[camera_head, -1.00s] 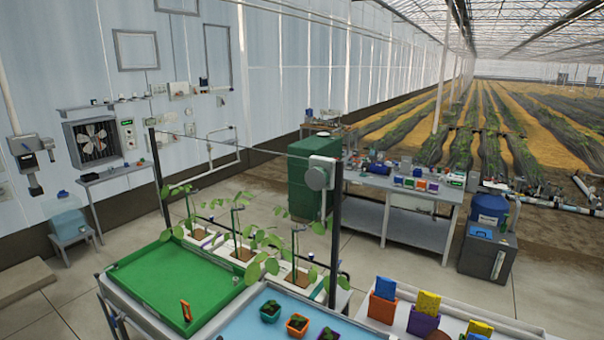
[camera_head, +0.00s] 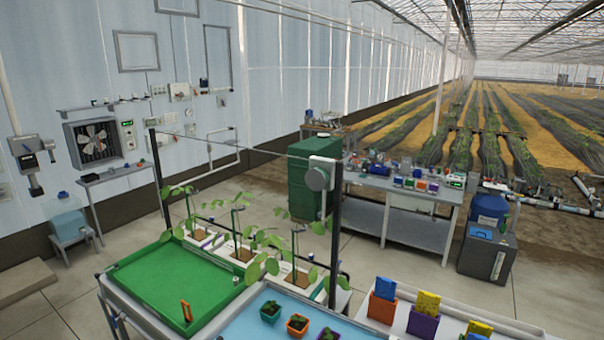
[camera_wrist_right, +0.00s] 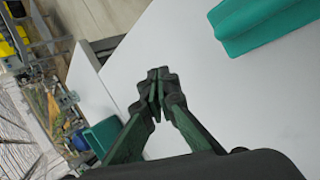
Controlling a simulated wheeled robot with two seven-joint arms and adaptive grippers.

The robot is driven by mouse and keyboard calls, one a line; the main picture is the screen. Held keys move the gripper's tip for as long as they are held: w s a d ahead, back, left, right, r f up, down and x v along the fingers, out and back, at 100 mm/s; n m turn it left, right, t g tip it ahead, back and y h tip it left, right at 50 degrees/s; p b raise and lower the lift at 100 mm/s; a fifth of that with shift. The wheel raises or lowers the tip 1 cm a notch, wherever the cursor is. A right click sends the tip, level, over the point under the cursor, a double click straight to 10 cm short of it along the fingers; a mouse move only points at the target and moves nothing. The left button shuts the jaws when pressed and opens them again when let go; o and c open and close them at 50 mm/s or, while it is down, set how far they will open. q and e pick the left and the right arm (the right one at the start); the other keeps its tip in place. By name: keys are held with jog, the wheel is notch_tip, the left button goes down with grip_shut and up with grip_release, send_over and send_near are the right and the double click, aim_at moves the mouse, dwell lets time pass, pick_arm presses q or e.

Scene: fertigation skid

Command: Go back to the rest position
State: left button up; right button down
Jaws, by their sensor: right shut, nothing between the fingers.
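My right gripper (camera_wrist_right: 157,92) shows in the right wrist view with its dark fingers closed together and nothing between them. It is over or near a white surface (camera_wrist_right: 225,95); I cannot tell the exact gap. Neither gripper is visible in the head view, and my left gripper is in no view.
A green tray (camera_head: 150,285) and a blue tray (camera_head: 250,325) with small potted seedlings lie in front. Tall plants (camera_head: 240,245) stand behind them between dark posts. Colored boxes (camera_head: 383,303) stand at front right. A teal object (camera_wrist_right: 262,22) lies on the white surface. Clear floor (camera_head: 400,285) lies beyond.

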jog(key=s+d+m+g+h, duration=0.1)
jog(key=s+d, duration=0.3)
jog(key=s, duration=0.6)
jog(key=s+d, duration=0.4)
jog(key=s, duration=0.5)
jog(key=s+d+m+g+h, duration=0.1)
jog(key=s+d, duration=0.3)
jog(key=s, duration=0.6)
jog(key=s+a+f+m+y, duration=0.1)
jog(key=s+a+f+y, duration=0.1)
jog(key=a+f, duration=1)
jog(key=s+a+f+m+y, duration=0.1)
jog(key=s+a+f+y, duration=0.1)
jog(key=a+f, duration=1.05)
jog(key=a+f+y, duration=0.2)
jog(key=a+f, duration=0.2)
jog(key=a, duration=1)
jog(key=a+f+m+y+b, duration=0.1)
jog(key=a+f, duration=0.3)
jog(key=a, duration=0.9)
jog(key=a+f+y, duration=0.2)
jog(key=a+f, duration=0.2)
jog(key=a, duration=1)
notch_tip(320, 180, down, 13)
jog(key=s+b, duration=0.1)
jog(key=b, duration=1.2)
jog(key=shift+s+d, duration=0.25)
